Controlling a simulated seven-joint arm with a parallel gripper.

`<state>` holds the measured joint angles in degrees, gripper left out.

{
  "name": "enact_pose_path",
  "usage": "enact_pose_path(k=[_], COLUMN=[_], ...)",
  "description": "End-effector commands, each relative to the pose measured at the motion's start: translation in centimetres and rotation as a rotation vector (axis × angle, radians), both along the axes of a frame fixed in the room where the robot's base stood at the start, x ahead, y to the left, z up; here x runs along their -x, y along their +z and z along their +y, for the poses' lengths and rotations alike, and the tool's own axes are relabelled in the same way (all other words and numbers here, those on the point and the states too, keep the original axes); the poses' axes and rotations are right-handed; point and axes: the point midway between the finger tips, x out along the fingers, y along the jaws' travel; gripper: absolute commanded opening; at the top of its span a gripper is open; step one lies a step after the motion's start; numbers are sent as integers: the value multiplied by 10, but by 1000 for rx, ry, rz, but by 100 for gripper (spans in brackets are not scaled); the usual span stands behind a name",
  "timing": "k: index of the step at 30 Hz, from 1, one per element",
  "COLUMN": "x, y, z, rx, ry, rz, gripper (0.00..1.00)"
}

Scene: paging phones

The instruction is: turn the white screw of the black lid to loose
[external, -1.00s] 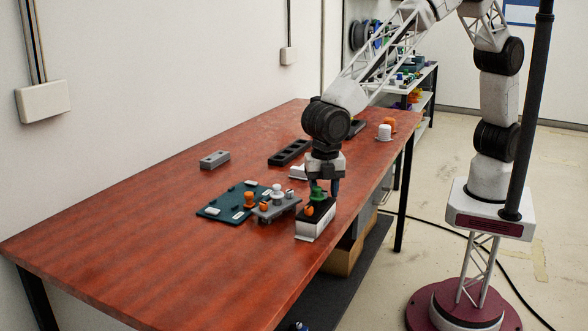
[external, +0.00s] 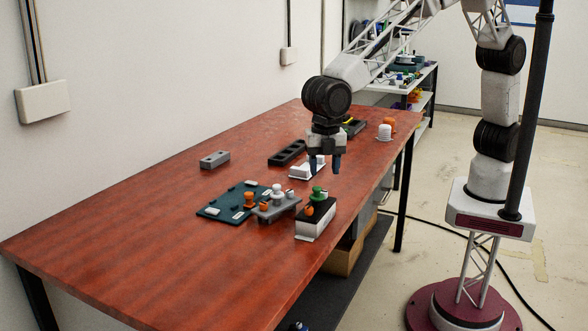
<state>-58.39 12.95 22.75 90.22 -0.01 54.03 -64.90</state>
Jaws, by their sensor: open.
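A box with a black lid (external: 322,211) and white sides stands near the table's front edge. A green knob (external: 318,193) and an orange knob (external: 309,210) are on top of it. I cannot make out a white screw on this lid. A white screw-like knob (external: 277,194) stands on the grey block to its left. Another white screw-like piece (external: 384,132) stands at the far right end of the table. My gripper (external: 324,170) is open and empty, pointing down above and slightly behind the green knob, apart from it.
A dark green plate (external: 225,205) with small parts lies beside the grey block (external: 268,214). A black slotted tray (external: 288,153), a small grey block (external: 214,160) and a white part (external: 302,170) lie further back. The table's left half (external: 130,245) is clear.

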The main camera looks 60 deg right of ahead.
Motion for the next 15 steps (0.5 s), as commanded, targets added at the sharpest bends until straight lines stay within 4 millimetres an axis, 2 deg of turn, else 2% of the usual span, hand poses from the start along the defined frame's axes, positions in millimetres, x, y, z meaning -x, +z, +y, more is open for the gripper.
enact_pose_path(k=[6, 15], x=[0, 0], y=[13, 14], z=[0, 0], rx=[0, 1], ry=[0, 0], rz=[0, 1], gripper=[48, 48])
